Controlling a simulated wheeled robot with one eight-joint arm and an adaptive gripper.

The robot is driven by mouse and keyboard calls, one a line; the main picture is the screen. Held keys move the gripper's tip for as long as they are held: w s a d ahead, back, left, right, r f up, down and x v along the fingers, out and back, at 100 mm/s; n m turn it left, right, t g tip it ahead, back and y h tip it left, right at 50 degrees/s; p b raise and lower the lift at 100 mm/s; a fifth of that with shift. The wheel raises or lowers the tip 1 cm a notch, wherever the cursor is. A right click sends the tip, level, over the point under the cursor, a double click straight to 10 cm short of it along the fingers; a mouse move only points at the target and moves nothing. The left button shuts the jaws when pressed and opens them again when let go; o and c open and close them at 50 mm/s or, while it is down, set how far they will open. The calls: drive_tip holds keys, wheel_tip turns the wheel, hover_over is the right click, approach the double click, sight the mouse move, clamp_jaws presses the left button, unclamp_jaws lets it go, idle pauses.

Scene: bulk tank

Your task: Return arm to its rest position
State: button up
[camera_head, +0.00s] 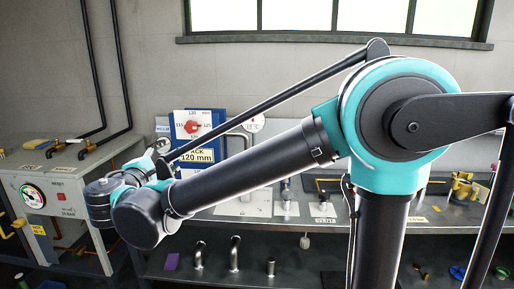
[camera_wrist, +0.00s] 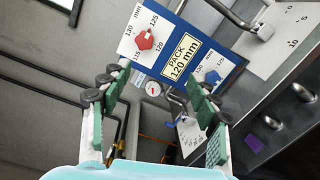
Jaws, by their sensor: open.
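My arm stretches across the head view from the right, with its wrist at the left in front of the bench. My gripper shows in the wrist view (camera_wrist: 158,88), its green-padded fingers wide apart, with nothing held between them. In the head view the gripper is mostly hidden behind my wrist. Beyond the fingers is a blue panel (camera_wrist: 190,50) with a "PACK 120 mm" label and a red knob (camera_wrist: 146,40) on a white dial plate. The red knob also shows in the head view (camera_head: 193,127). I cannot tell the distance between fingertips and panel.
A grey cabinet (camera_head: 70,190) with a gauge and pipes stands at the left. A metal bench (camera_head: 265,225) runs along the wall, with fittings on it and several hooked metal parts on its lower shelf. Brass parts (camera_head: 463,188) stand at the right. A window is above.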

drive_tip(key=w+d+f+m+g+h, duration=0.1)
drive_tip(key=w+d+f+m+g, duration=0.15)
drive_tip(key=d+f, duration=0.55)
drive_tip(key=w+d+f+m+g+h, duration=0.1)
drive_tip(key=w+d+f+m+g, duration=0.2)
drive_tip(key=d, duration=0.8)
drive_tip(key=w+d+f+m+g+h, duration=0.1)
drive_tip(key=d+f+m+g, duration=0.2)
drive_tip(key=d+f, duration=0.55)
drive_tip(key=s+d+f+m+g+y, duration=0.4)
drive_tip(key=s+d+f+m, duration=0.7)
drive_tip(key=s+d+f, duration=0.3)
drive_tip(key=s+d+y, duration=0.1)
drive_tip(key=d, duration=0.1)
drive_tip(key=shift+d+f, duration=0.4)
